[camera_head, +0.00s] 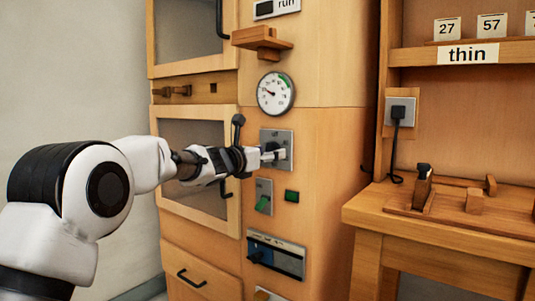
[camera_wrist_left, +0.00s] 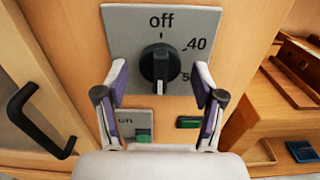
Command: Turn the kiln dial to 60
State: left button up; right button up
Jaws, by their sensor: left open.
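The kiln dial (camera_wrist_left: 160,64) is a black round knob on a grey plate (camera_wrist_left: 118,22) on the wooden cabinet front. My left gripper (camera_wrist_left: 160,95) is open, with one finger on each side below the knob, and I see no contact. In the head view my left gripper (camera_head: 277,154) is right at the dial plate (camera_head: 270,136) and hides most of the knob. My right gripper is not in view.
A round gauge (camera_head: 275,93) sits above the plate. A green-lever switch (camera_head: 264,203) and a small green light (camera_head: 292,196) are below it. Door handles (camera_wrist_left: 38,118) stick out at left. A wooden bench (camera_head: 450,224) stands at right.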

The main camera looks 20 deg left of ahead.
pick_arm(q)
jog(key=v, duration=1.2)
